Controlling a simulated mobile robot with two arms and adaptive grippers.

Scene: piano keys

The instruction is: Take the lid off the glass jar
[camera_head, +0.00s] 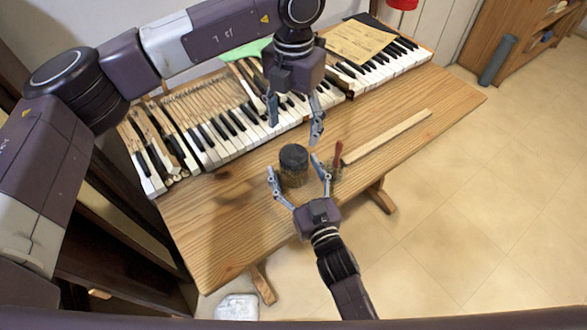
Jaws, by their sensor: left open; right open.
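The glass jar (294,179) stands upright on the wooden table, with its dark lid (293,157) on top. My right gripper (299,174) is open. Its two fingers reach up on either side of the jar from the front, and I cannot tell whether they touch the glass. My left gripper (294,128) is open and empty above and behind the jar, its fingers pointing down. The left fingertips appear a little apart from the lid.
Piano keys (240,130) lie along the back of the table (400,155). A long wooden strip (387,137) and a small red-handled item (338,155) lie right of the jar. A brown paper (357,42) rests on the keys. The table's front left is clear.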

